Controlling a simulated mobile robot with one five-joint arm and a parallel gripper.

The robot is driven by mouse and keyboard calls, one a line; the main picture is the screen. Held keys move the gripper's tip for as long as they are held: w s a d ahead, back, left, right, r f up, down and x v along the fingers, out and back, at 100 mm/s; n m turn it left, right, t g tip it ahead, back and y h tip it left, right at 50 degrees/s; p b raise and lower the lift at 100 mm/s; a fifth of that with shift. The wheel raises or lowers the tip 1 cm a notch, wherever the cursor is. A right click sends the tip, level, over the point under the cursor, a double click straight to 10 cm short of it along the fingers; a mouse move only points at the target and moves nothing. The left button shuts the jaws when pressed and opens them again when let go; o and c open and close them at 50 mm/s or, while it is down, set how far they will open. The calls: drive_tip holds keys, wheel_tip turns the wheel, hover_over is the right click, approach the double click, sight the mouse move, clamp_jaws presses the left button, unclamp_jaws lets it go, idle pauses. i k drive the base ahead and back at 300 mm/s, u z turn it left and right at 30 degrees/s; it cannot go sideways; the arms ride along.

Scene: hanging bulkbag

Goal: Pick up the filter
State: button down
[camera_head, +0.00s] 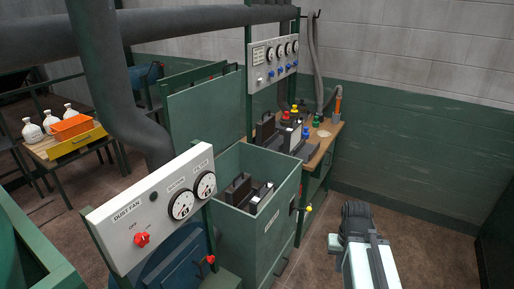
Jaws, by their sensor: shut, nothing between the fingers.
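I cannot tell for sure which thing is the filter. A dark block with a handle (238,188) sits inside the open green box (257,229) in the middle; its lower part is hidden by the box walls. A similar dark block (265,131) stands on the wooden bench (324,150) behind the box. A pale round disc (323,133) lies flat on the bench to its right. My gripper (357,212) is at the lower right, over the floor, shut and empty. It is apart from the box and the bench.
A dust fan panel (150,210) with gauges and a red knob stands at the front left. A grey pipe (110,75) comes down behind it. Coloured bottles (294,111) stand on the bench. A far table holds white bottles (31,130). Brown floor (325,235) is clear around my arm.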

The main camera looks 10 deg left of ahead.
sight(239, 190)
drive_tip(key=u, duration=0.35)
drive_tip(key=i, duration=1)
drive_tip(key=z, duration=0.05)
drive_tip(key=k, duration=0.5)
drive_tip(key=z, duration=1.5)
drive_tip(key=i, duration=3.55)
drive_tip(key=u, duration=0.05)
